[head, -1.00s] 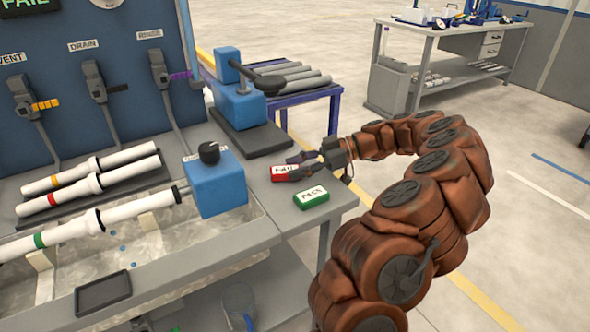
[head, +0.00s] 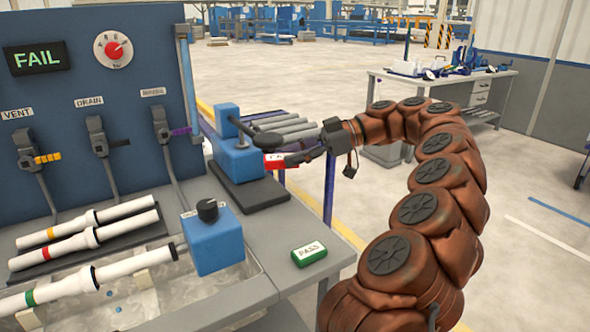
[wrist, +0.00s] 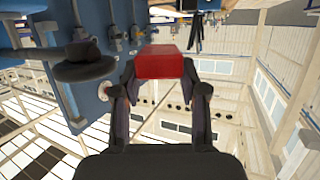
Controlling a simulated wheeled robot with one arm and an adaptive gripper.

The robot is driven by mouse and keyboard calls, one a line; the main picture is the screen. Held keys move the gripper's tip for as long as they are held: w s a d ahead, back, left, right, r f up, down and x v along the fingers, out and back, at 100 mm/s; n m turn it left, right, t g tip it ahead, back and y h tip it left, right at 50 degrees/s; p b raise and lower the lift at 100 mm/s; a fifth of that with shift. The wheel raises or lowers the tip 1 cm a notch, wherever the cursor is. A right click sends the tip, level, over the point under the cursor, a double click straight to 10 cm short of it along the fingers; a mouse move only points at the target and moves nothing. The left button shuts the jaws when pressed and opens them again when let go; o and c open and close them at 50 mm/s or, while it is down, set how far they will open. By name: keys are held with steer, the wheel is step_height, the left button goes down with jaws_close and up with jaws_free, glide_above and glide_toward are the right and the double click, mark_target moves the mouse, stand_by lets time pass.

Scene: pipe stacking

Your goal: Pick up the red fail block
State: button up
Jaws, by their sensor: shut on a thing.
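The red fail block (head: 275,161) is held in my gripper (head: 291,160), up above the grey bench top. In the wrist view the red block (wrist: 162,63) sits between the two fingertips of my gripper (wrist: 160,78), which are shut on its sides. In the head view the fingers cover part of the block, so its label shows only in part. The green pass block (head: 309,254) lies on the bench near its right edge, apart from my gripper.
A blue press-like device (head: 238,160) with a black handle stands just left of the held block. A blue box with a black knob (head: 216,240) and several white pipes (head: 88,226) are at the left. A rack of grey pipes (head: 285,130) is behind. The bench top around the green block is clear.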

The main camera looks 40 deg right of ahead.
steer(key=shift+r+p, duration=3.2)
steer(key=shift+r, duration=1.3)
